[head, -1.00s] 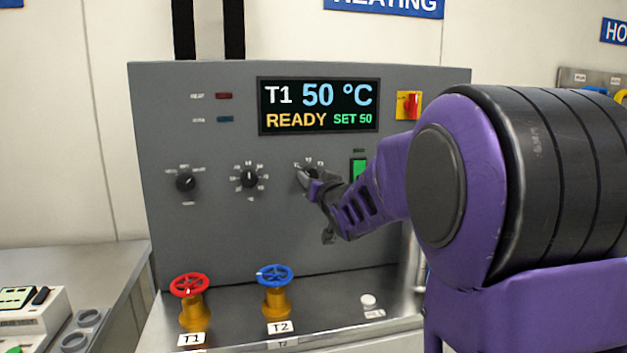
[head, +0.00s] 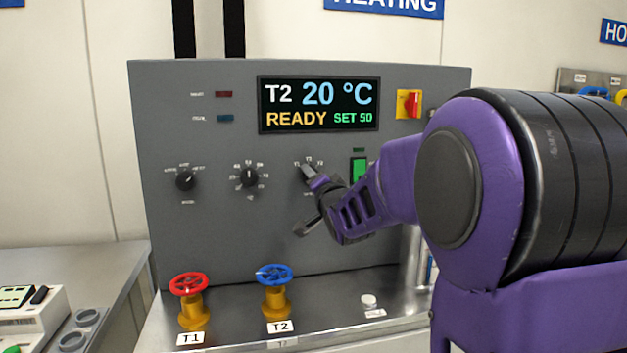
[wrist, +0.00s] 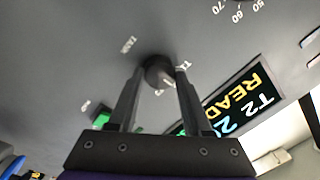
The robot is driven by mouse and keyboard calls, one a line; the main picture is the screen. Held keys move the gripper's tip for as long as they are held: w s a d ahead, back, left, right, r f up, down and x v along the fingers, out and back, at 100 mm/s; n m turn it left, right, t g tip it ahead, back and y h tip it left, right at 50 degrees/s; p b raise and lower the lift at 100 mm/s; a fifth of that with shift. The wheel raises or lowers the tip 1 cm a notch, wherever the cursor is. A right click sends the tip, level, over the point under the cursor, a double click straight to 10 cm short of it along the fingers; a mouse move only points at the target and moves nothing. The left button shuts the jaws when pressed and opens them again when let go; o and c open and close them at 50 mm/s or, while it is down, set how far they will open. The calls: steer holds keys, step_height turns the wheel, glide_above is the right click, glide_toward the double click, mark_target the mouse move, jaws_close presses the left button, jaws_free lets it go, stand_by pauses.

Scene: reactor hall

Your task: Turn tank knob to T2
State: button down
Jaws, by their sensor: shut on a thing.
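The tank knob (wrist: 158,74) is a small dark round knob on the grey panel. In the wrist view it sits between the two fingertips of my gripper (wrist: 160,70), which is shut on it. The display (head: 319,105) reads T2, 20 °C, READY, SET 50. It also shows partly in the wrist view (wrist: 245,103), rotated.
Two more black knobs, one at far left (head: 186,180) and one in the middle (head: 249,177), are on the panel. A green button (head: 358,170) and a red-yellow switch (head: 409,104) are near my arm. A red valve (head: 189,285) and a blue valve (head: 274,275) stand below.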

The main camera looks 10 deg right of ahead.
steer(key=shift+r+m, duration=0.1)
steer(key=shift+m, duration=0.2)
steer(key=shift+c, duration=1.7)
jaws_free()
steer(key=shift+s, duration=0.1)
